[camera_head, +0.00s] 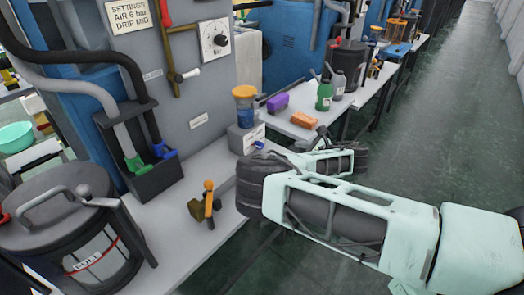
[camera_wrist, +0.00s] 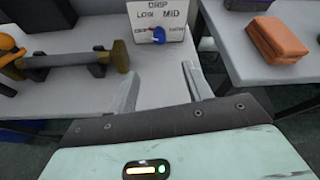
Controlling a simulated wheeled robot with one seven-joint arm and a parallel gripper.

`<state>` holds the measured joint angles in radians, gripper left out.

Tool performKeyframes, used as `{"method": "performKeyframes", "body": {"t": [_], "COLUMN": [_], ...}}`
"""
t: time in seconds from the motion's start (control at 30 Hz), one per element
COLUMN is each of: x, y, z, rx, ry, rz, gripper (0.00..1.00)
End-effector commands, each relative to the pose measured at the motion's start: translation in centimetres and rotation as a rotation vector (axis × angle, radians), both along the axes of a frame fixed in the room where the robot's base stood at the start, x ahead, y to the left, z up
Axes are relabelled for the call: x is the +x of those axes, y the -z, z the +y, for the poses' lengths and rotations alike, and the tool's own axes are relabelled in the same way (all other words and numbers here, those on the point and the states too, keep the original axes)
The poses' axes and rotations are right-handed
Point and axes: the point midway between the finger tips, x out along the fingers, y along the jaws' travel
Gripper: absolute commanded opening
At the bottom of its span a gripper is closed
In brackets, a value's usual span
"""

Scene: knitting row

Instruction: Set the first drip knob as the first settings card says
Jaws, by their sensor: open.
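The settings card (camera_head: 130,14) at the top left of the head view reads AIR 6 bar and DRIP MID. The blue drip knob (camera_head: 258,145) is at the foot of a grey block with a jar on top, on the machine's ledge. In the wrist view, the blue knob (camera_wrist: 158,35) sits on a white dial plate (camera_wrist: 160,16) marked DRIP, LOW and MID, with smaller labels below. Its exact pointing direction is too small to tell. My gripper (camera_wrist: 165,76) is open and empty, its fingers apart, in front of and below the knob, not touching it.
A hammer-like tool (camera_wrist: 75,65) rests on a stand at the left. An orange block (camera_wrist: 277,40) and a purple block (camera_head: 278,102) lie on the bench at the right. A yellow-topped jar (camera_head: 244,105) stands above the knob. A gap separates the ledge and the bench.

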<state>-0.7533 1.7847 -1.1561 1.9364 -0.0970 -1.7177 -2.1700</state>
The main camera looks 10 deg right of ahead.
Motion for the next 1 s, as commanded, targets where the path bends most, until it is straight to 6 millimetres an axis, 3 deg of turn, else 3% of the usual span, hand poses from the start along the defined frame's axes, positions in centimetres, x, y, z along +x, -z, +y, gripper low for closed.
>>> {"method": "performKeyframes", "body": {"t": [0.6, 0.8, 1.0], "x": [9.5, 11.5, 12.2], "y": [4.6, 5.6, 6.0], "z": [6.5, 7.7, 8.2], "rx": [0.006, 0.004, 0.004], "ry": [-0.003, -0.001, 0.0], "rz": [0.0, 0.001, 0.0], "gripper": [0.5, 0.5, 0.5]}}
